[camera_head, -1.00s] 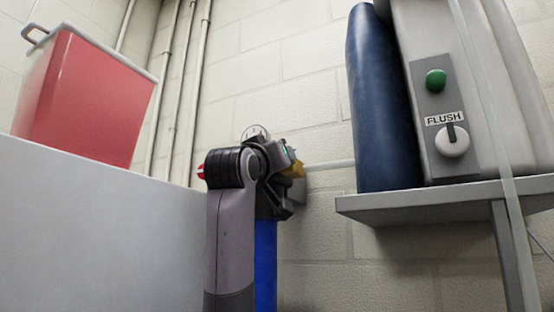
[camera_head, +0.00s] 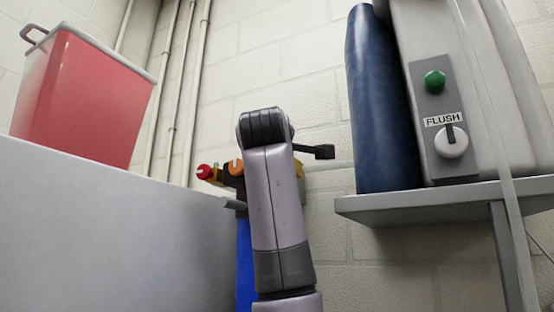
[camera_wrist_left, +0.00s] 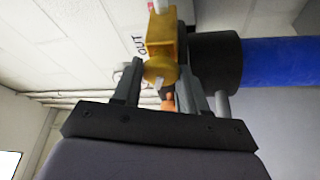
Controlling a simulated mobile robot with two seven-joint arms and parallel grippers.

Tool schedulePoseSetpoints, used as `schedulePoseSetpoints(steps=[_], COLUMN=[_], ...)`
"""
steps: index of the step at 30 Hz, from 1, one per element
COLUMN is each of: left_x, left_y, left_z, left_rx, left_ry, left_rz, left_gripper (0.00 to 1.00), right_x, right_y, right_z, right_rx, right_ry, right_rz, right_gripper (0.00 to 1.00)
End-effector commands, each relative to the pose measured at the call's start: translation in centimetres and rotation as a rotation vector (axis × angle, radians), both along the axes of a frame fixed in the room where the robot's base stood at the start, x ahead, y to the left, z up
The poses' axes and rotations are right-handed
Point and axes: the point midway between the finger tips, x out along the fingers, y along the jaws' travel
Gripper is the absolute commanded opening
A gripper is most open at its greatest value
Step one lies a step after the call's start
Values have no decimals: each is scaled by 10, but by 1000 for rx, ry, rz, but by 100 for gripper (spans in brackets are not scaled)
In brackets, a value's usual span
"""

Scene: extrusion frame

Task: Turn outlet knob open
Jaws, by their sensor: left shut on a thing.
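A yellow valve fitting (camera_wrist_left: 162,40) shows in the left wrist view beside wall lettering that reads OUT. Its rounded yellow knob (camera_wrist_left: 158,70), with a pale pointer mark, sits between the dark fingers of my left gripper (camera_wrist_left: 160,88), which is shut on it. A small orange part (camera_wrist_left: 169,103) shows just behind, between the fingers. In the head view a red knob (camera_head: 205,171) and an orange knob (camera_head: 236,167) show left of my arm, on the yellow and dark fitting. My arm hides most of the gripper there. My right gripper is not in view.
A blue cylinder (camera_head: 245,265) stands below the fitting, partly behind my arm. A grey shelf (camera_head: 390,207) at right holds a blue bottle (camera_head: 382,110) and a FLUSH panel (camera_head: 436,95). A red bin (camera_head: 80,95) stands on the grey surface at left.

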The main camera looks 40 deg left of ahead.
Motion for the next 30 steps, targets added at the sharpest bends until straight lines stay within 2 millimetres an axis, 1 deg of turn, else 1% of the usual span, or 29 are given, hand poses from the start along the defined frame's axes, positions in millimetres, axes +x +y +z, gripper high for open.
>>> schedulePoseSetpoints(steps=[6, 12, 21, 30], left_x=[0, 0, 0, 0], left_y=[-1, -1, 0, 0], left_z=[1, 0, 0, 0], left_rx=[-164, -273, -352, -362], left_ry=[-50, -84, -110, -113], left_rz=[-2, -1, -1, 0], left_gripper=[12, 12, 12, 12], right_x=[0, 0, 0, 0], right_y=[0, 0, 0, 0], right_z=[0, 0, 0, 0], right_rx=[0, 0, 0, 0], right_ry=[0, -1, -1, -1], right_rz=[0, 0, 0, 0], right_gripper=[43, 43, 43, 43])
